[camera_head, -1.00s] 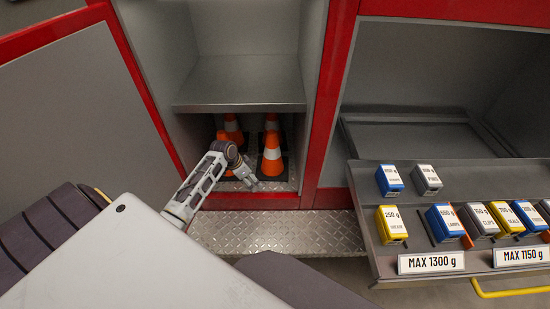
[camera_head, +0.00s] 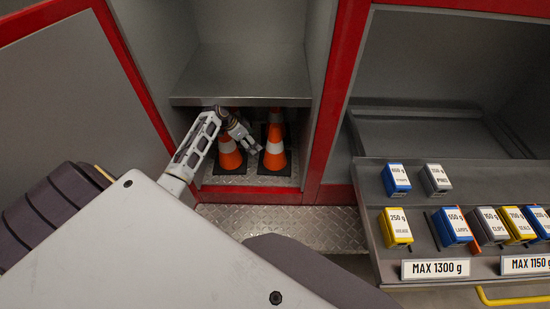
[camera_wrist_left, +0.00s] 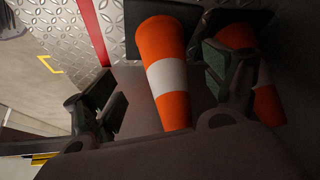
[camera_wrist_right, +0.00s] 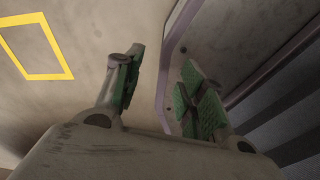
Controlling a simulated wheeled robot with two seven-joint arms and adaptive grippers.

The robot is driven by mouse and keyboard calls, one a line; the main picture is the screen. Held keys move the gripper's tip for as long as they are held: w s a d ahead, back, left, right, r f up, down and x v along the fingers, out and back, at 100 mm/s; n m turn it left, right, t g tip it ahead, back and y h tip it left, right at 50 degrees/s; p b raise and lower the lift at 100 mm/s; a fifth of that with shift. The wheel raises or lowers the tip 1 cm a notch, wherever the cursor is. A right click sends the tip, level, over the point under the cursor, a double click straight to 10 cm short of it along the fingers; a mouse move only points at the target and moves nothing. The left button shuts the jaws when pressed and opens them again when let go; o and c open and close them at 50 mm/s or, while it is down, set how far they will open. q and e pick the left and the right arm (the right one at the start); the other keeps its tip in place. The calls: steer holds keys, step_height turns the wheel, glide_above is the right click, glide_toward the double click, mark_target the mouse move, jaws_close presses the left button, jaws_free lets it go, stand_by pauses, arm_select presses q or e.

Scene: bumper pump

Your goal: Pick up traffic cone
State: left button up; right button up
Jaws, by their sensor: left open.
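Orange-and-white traffic cones stand on dark square bases in the lower compartment. In the head view one cone (camera_head: 275,147) is at the right and another (camera_head: 229,157) at the left, with more partly hidden behind. My left gripper (camera_head: 253,147) is in front of the cones, close to the right one. In the left wrist view it is open (camera_wrist_left: 175,105), with one cone (camera_wrist_left: 170,75) showing between its fingers. A second cone (camera_wrist_left: 268,104) is partly hidden behind the right finger. Contact cannot be told. My right gripper (camera_wrist_right: 160,85) is open and empty.
A metal shelf (camera_head: 240,87) lies close above the cones, and red frame posts (camera_head: 327,110) bound the compartment. A treadplate step (camera_head: 280,227) runs below. At right, a tray (camera_head: 372,235) holds several small labelled boxes.

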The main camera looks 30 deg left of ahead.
mark_target(269, 138)
arm_select(q)
steer(key=shift+w+d, duration=0.65)
steer(key=shift+w, duration=0.25)
steer(key=shift+w+d, duration=0.7)
steer(key=shift+w, duration=0.2)
steer(key=shift+w+d, duration=0.65)
steer(key=shift+w, duration=0.25)
arm_select(e)
steer(key=shift+w+a+r, duration=0.25)
steer(key=shift+w+a, duration=0.15)
steer(key=shift+w, duration=0.25)
arm_select(q)
steer(key=shift+w, duration=0.1)
arm_select(e)
steer(key=shift+s, duration=0.2)
arm_select(q)
steer(key=shift+d, duration=0.1)
steer(key=shift+w+d+p, duration=0.15)
steer(key=shift+w+d, duration=0.5)
steer(key=shift+w, duration=0.3)
steer(key=shift+w+d+p, duration=0.15)
steer(key=shift+w+d, duration=0.5)
steer(key=shift+w, duration=0.25)
steer(key=shift+w+d, duration=0.2)
steer(key=shift+w+f, duration=0.15)
steer(key=shift+f, duration=0.3)
arm_select(e)
steer(key=shift+a+r, duration=0.15)
steer(key=shift+a, duration=0.05)
